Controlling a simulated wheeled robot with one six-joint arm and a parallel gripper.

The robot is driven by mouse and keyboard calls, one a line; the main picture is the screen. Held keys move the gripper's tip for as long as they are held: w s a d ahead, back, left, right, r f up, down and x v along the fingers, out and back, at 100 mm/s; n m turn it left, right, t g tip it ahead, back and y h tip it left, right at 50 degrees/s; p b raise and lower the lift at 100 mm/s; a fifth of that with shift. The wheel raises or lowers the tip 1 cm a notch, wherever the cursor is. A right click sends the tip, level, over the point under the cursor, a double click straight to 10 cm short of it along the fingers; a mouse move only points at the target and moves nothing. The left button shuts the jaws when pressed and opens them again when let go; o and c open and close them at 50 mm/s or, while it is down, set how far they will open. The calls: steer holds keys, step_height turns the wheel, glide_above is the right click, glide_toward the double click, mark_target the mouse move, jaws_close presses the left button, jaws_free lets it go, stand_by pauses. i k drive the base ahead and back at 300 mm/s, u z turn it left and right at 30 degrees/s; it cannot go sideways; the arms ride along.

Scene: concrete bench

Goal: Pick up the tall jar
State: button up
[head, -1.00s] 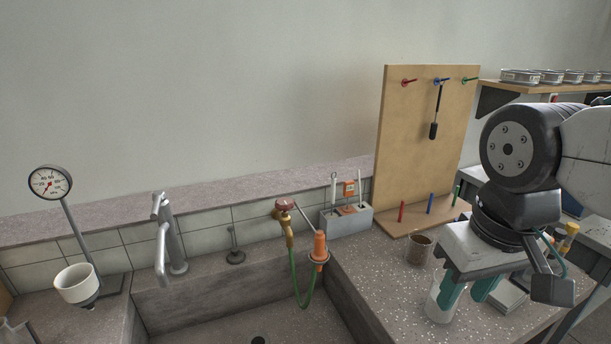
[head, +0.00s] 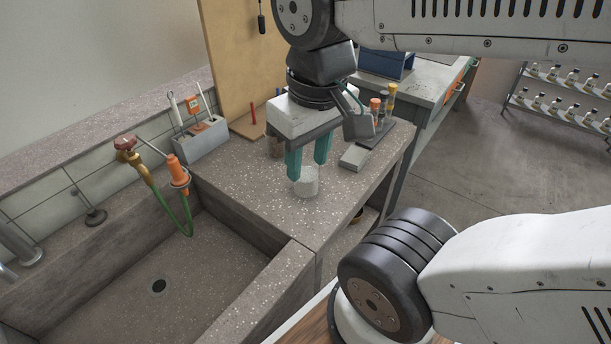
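A pale, whitish jar (head: 306,184), which I take for the tall jar, stands upright on the speckled bench top (head: 250,190) right of the sink. My gripper (head: 308,170) points down over it with its two teal fingers spread apart. The fingertips overlap the jar's upper part in the picture. I cannot tell whether they are around it or beside it, or whether they touch it. The jar's top is partly hidden by the fingers.
A brown cup (head: 275,147) stands behind the gripper, partly hidden. A grey block (head: 354,157) and a rack of small bottles (head: 378,120) are to the right. A deep sink (head: 190,275) lies left, with a hose tap (head: 128,150).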

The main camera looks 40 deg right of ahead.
mark_target(307, 187)
steer(key=k, duration=0.5)
steer(key=u, duration=2.55)
steer(key=k, duration=1.7)
steer(key=z, duration=2.1)
steer(key=i, duration=0.55)
steer(key=z, duration=0.1)
